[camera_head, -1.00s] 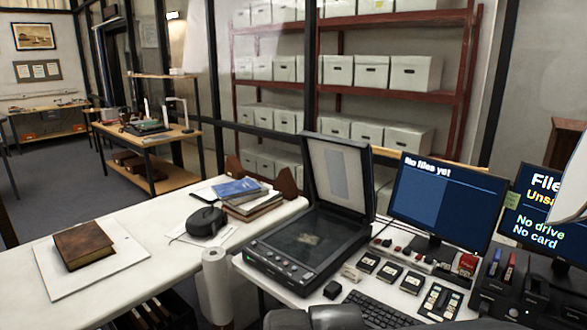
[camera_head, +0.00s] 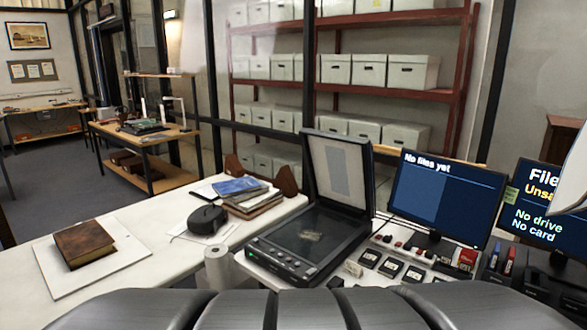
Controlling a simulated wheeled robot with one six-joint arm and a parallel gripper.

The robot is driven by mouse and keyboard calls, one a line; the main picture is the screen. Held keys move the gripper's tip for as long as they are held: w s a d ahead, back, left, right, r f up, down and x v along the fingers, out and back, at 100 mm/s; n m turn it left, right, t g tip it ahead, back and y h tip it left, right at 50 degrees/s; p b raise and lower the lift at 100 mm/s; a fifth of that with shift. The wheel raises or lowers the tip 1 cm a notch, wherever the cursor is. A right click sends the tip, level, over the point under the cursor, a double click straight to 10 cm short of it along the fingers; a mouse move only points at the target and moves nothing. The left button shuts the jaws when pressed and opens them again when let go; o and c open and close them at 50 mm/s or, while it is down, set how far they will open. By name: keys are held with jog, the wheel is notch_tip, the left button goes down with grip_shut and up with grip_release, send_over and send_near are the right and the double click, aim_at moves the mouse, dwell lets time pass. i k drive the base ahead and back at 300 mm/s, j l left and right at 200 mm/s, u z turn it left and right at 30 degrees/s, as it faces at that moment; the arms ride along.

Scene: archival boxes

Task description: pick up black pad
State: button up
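A black rounded object (camera_head: 207,219) lies on a white sheet on the white table, left of the open scanner (camera_head: 310,236). It may be the black pad, but I cannot tell for sure. Several small flat black pieces with pale labels (camera_head: 391,267) lie on the desk between the scanner and the monitors. A large dark ridged shape, which looks like part of my arm, fills the bottom edge. My gripper's fingers do not show.
A brown book (camera_head: 84,243) lies on a white board at the left. Stacked books with a blue one (camera_head: 238,188) stand behind the black object. A white paper roll (camera_head: 219,265) stands at the table's edge. A monitor (camera_head: 440,197) stands at the right. The table's middle is fairly clear.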

aim_at(336, 281)
jog(key=l+z, duration=0.1)
jog(key=l, duration=0.25)
jog(key=k, duration=0.25)
jog(key=u, duration=0.15)
jog(key=k+l+z, duration=0.15)
jog(key=k+j, duration=0.15)
jog(key=k, duration=0.15)
jog(key=k+l, duration=0.15)
jog(key=k+j, duration=0.1)
jog(key=j+u, duration=0.05)
